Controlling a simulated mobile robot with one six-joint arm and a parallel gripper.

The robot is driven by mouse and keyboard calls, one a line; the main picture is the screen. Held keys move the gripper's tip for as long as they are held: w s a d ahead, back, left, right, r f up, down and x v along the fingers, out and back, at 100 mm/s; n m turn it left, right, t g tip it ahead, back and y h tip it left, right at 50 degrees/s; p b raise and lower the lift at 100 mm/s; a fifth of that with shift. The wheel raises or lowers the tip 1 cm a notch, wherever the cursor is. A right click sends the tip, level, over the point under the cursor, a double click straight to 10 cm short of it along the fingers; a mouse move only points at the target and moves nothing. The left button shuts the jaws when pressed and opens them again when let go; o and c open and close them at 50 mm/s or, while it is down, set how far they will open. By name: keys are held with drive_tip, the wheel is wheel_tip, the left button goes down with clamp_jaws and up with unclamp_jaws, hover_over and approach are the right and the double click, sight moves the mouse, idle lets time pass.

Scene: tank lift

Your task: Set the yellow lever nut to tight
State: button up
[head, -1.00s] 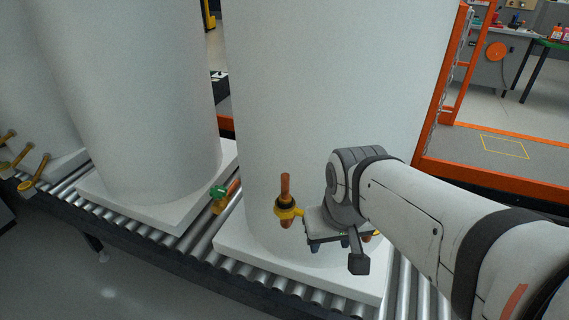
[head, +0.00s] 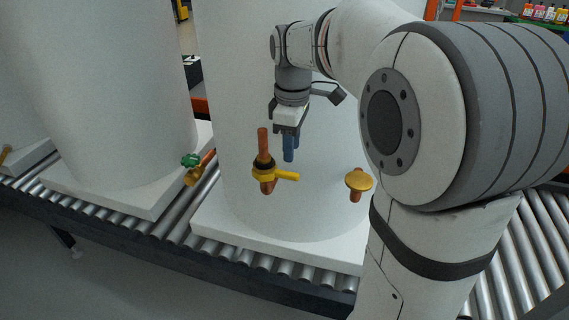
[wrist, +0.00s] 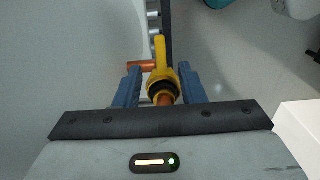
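The yellow lever nut (head: 264,173) sits on an upright copper pipe (head: 263,143) at the front of the white tank. Its lever points right in the head view. In the wrist view the nut (wrist: 161,84) is seen from above, with its lever pointing up the picture. My gripper (head: 289,157) points down above the lever, with a small gap below its blue fingertips in the head view. In the wrist view the blue fingers of my gripper (wrist: 158,84) are apart, one each side of the nut. They hold nothing; their exact height over the nut is unclear.
A round yellow knob (head: 358,180) on a copper stub is right of the nut. A green-handled valve (head: 190,160) is on the left tank. The tanks' white bases stand on a roller conveyor (head: 284,268). My arm hides much of the right side.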

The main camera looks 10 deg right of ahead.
sight(291, 173)
wheel_tip(291, 173, down, 7)
drive_tip(key=shift+r+b, duration=0.1)
drive_tip(key=shift+b, duration=0.35)
drive_tip(key=shift+c, duration=0.4)
clamp_jaws()
